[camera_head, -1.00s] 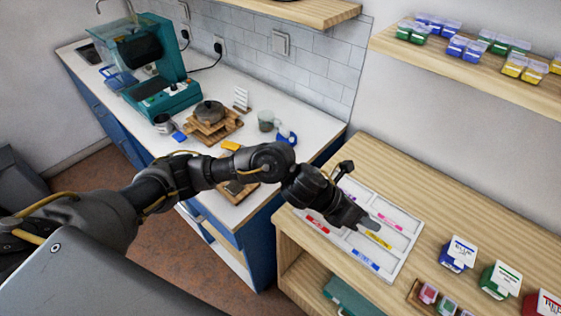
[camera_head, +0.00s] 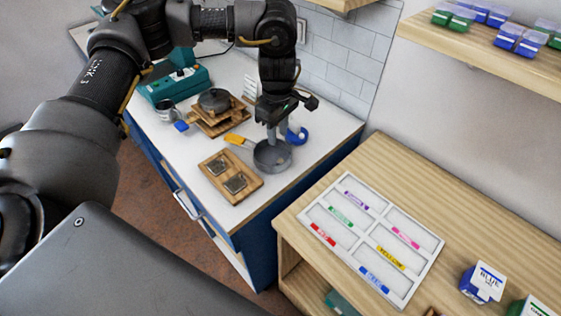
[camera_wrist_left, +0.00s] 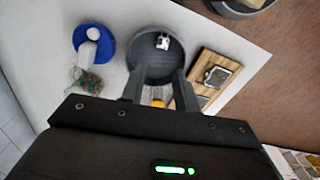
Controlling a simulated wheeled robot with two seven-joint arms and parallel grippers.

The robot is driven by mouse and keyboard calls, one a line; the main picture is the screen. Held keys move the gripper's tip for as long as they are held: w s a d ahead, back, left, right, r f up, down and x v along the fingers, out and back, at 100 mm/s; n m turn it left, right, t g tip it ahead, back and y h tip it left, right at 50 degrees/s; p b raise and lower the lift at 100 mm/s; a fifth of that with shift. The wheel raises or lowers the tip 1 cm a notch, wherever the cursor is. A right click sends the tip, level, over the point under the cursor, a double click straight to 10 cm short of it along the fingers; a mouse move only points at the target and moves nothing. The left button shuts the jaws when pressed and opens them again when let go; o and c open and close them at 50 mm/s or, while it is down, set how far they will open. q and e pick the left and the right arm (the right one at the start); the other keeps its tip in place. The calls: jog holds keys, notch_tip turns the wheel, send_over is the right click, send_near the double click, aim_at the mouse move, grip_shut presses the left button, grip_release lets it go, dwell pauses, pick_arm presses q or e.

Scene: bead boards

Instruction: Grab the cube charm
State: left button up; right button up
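The cube charm (camera_wrist_left: 163,41) looks like a small pale cube with dark marks and lies inside a round grey dish (camera_wrist_left: 146,66) in the left wrist view. The dish also shows in the head view (camera_head: 283,157), on the white counter. I cannot make out the cube in the head view. My left gripper (camera_wrist_left: 160,85) is open, with its fingers apart and nothing between them. In the head view my left gripper (camera_head: 277,133) points down over the dish. My right gripper is not in view.
A wooden board with small square plates (camera_head: 231,178) lies left of the dish. A blue round object (camera_head: 297,136) sits close behind it, and an orange-yellow piece (camera_head: 236,139) beside it. A white labelled tray (camera_head: 322,262) is on the wooden shelf unit at right.

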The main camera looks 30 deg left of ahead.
pick_arm(q)
send_over(279, 159)
jog(key=f, duration=0.4)
jog(key=shift+w+a, duration=0.2)
jog(key=shift+a, duration=0.05)
jog(key=shift+s+f, duration=0.1)
jog(key=shift+f, duration=0.1)
jog(key=f, duration=0.1)
jog(key=f+p, duration=0.1)
jog(key=f, duration=0.2)
jog(key=shift+s+d+f+p, duration=0.1)
jog(key=shift+s+d+p, duration=0.05)
jog(key=shift+d+p, duration=0.2)
jog(key=shift+f, duration=0.35)
grip_shut()
